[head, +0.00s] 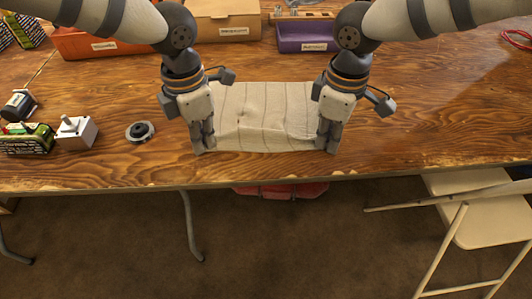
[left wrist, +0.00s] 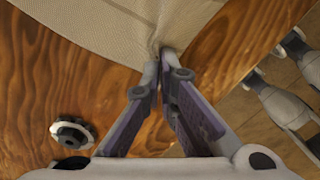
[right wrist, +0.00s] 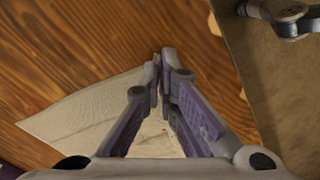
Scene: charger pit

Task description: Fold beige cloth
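The beige cloth (head: 262,113) lies on the wooden table between my two grippers, with faint darker stripes and a raised crease along its near part. My left gripper (head: 203,148) is at its near left corner. In the left wrist view its fingertips (left wrist: 162,58) are closed on the edge of the cloth (left wrist: 110,28), which puckers there. My right gripper (head: 328,146) is at the near right corner. In the right wrist view its fingertips (right wrist: 161,60) are together, and the cloth (right wrist: 80,108) runs up to them. The fingers hide both near corners.
On the left of the table (head: 430,120) are a dark round part (head: 140,131), a grey-white block with a knob (head: 75,132) and a green-black box (head: 27,138). Red (head: 95,44), tan (head: 225,25) and purple (head: 305,36) bins stand behind. A white folding chair (head: 480,215) stands in front at right.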

